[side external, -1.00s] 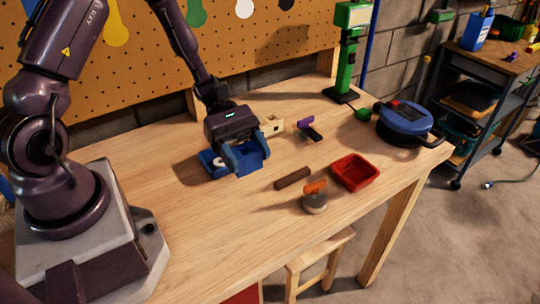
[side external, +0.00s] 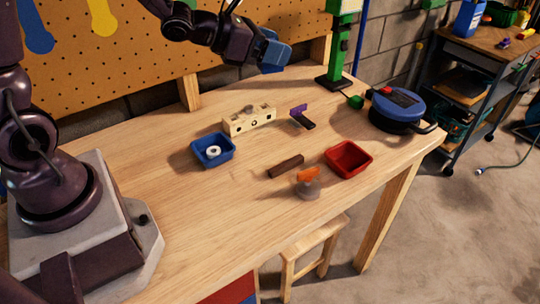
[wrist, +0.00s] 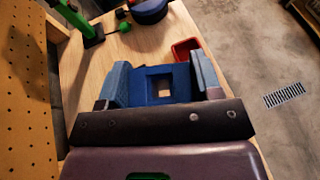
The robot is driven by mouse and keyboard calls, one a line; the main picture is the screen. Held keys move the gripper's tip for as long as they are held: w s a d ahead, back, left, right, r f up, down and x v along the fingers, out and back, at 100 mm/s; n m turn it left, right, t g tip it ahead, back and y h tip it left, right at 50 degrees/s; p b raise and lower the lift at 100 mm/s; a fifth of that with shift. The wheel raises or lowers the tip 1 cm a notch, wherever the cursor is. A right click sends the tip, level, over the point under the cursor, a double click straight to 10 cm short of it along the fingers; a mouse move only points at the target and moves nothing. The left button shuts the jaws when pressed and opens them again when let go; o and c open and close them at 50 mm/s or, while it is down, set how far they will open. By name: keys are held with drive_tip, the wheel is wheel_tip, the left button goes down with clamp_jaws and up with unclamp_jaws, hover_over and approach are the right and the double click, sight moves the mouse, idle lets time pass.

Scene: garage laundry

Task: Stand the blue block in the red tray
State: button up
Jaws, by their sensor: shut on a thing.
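The blue block (wrist: 143,86) has a square opening and sits between the two fingers of my gripper (wrist: 160,72) in the wrist view. My gripper is shut on it. In the side external view my gripper (side external: 268,52) is raised well above the back of the table, near the pegboard; block and blue fingers are hard to tell apart there. The red tray (side external: 349,173) is empty on the right of the table, lower and nearer the camera than the gripper. It also shows in the wrist view (wrist: 180,52), beyond the block and partly hidden by a finger.
A blue tray (side external: 228,158) with a white ring, a pale wooden block with holes (side external: 250,121), a brown bar (side external: 286,166), an orange-handled thing (side external: 308,182) and a purple-and-black thing (side external: 301,117) lie about. A green stand (side external: 341,50) and a blue round device (side external: 400,108) are at the back right.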

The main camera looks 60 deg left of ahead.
drive_tip(key=r, duration=0.1)
drive_tip(key=d+r, duration=0.1)
drive_tip(key=shift+r, duration=0.3)
drive_tip(key=shift+s+d+r, duration=0.1)
drive_tip(key=shift+d, duration=0.2)
